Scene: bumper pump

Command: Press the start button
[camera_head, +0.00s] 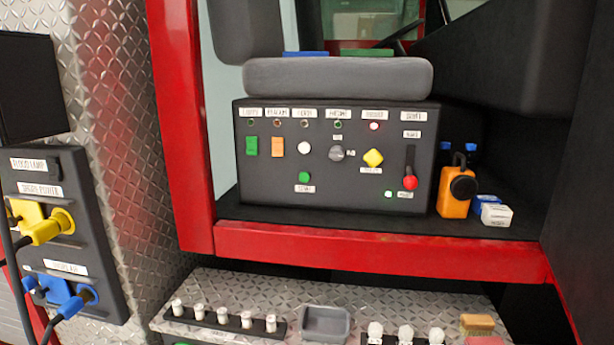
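A black control panel (270,195) stands upright in the red-framed opening. A round green button (304,177) sits low on its left half, with a white label below it that appears to read START. Neither button is covered by anything. Neither of my grippers is in view, so I cannot see their state.
The panel also carries a green switch (251,146), an orange switch (278,147), a grey knob (336,153), a yellow knob (373,157) and a red-knobbed lever (410,183). An orange device (455,195) stands at its right. A red sill (370,249) runs below.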

